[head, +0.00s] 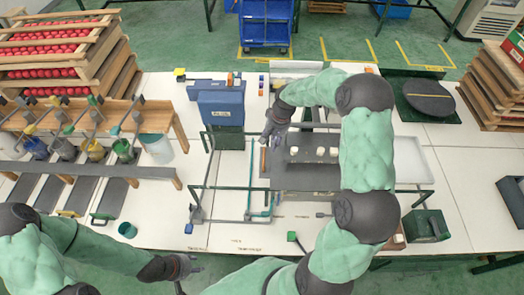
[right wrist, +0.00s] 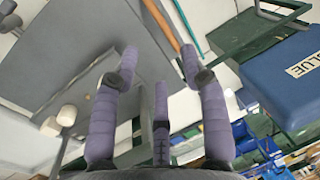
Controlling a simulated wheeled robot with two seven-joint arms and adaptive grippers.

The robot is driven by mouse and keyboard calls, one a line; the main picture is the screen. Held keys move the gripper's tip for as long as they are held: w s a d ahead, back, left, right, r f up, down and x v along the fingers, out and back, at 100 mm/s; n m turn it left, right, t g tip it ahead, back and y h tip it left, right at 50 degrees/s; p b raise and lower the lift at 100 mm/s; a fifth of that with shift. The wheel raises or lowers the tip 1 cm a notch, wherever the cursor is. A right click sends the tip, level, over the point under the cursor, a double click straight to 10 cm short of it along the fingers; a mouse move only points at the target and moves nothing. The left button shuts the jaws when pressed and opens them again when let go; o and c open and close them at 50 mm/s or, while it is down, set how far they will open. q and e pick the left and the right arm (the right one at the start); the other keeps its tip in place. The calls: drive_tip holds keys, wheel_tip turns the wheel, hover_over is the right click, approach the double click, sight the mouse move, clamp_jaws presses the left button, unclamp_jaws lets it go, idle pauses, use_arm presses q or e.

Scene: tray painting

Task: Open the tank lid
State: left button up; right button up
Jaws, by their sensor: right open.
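The blue tank (head: 221,112) with a white label stands near the back middle of the table. Its label reads BLUE in the right wrist view (right wrist: 285,85). Its upper part is a darker blue; I cannot make out a lid edge. My right gripper (head: 268,136) is right of the tank and apart from it, beside the dark grey board. In the right wrist view its purple fingers (right wrist: 160,72) are spread with nothing between them, over a grey surface. My left gripper (head: 187,268) is low at the table's front edge, away from the tank; its fingers are too small to read.
A dark grey board (head: 300,178) with white knobs lies right of the tank, partly behind my right arm. Green pipe frames (head: 205,185) stand in front of the tank. A wooden rack (head: 110,108) with several cups is left; a round dark plate (head: 428,97) is right.

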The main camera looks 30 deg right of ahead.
drive_tip(key=f, duration=0.3)
drive_tip(key=a+f, duration=0.1)
drive_tip(key=f, duration=0.6)
drive_tip(key=shift+w+a+f+p, duration=0.15)
drive_tip(key=shift+w+a+p, duration=0.25)
clamp_jaws()
